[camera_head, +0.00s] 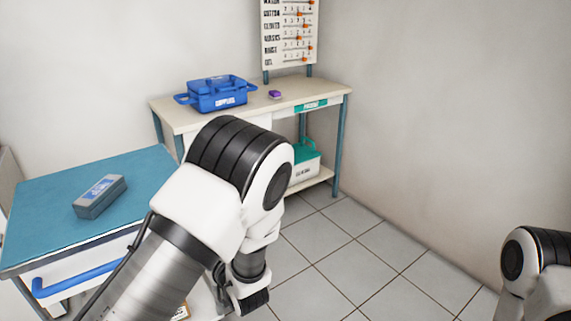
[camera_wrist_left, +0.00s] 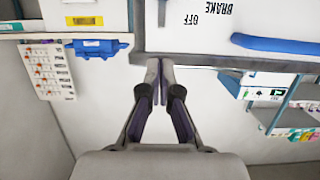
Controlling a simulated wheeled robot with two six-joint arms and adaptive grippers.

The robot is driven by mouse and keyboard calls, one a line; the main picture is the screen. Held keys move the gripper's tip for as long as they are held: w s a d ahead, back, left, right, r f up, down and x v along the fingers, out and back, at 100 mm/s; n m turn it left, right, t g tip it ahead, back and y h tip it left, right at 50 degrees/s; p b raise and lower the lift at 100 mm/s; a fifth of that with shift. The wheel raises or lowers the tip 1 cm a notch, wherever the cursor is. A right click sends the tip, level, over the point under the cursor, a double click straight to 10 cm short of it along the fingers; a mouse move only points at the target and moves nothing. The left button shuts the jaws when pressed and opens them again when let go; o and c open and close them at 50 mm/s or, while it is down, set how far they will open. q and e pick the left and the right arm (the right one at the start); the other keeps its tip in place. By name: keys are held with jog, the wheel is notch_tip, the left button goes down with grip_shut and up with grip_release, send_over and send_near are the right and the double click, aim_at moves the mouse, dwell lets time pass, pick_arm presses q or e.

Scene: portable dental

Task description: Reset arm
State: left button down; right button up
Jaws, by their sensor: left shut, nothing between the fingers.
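My left arm comes in from the lower left of the head view, bends at a raised elbow and drops toward the floor beside the blue-topped cart (camera_head: 135,172). Its gripper end cannot be made out clearly there. In the left wrist view my left gripper (camera_wrist_left: 159,68) is shut and empty, its fingertips together below a white panel lettered BRAKE and OFF (camera_wrist_left: 210,18), seen upside down. I cannot tell whether they touch the panel. Only a link of my right arm shows at the lower right of the head view. My right gripper is out of view.
A grey box (camera_head: 100,196) lies on the cart, which has a blue handle (camera_head: 80,280). Behind stands a bench (camera_head: 300,90) with a blue case (camera_head: 217,94), a small purple item (camera_head: 275,95) and a chart board (camera_head: 290,35). The tiled floor (camera_head: 370,255) at right is clear.

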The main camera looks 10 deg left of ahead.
pick_arm(q)
jog(key=s+a+f+m+g+h, duration=0.1)
jog(key=s+f+m+g+h, duration=0.15)
jog(key=s+f, duration=0.65)
jog(key=s+a+f+m+g+h, duration=0.25)
jog(key=s+f, duration=0.45)
jog(key=f, duration=0.4)
jog(key=s+d+f+m+g+h, duration=0.1)
jog(key=s+d+f+h, duration=0.1)
jog(key=s, duration=0.2)
jog(key=s+d+f+g+h, duration=0.1)
jog(key=s+d+f, duration=0.1)
jog(key=s+d, duration=0.15)
jog(key=s+d+m+g+h, duration=0.3)
jog(key=s+d, duration=0.1)
jog(key=s, duration=0.3)
notch_tip(320, 180, up, 15)
jog(key=p, duration=1.5)
jog(key=shift+s+d+r, duration=0.15)
jog(key=shift+s+d, duration=0.1)
jog(key=shift+d, duration=0.1)
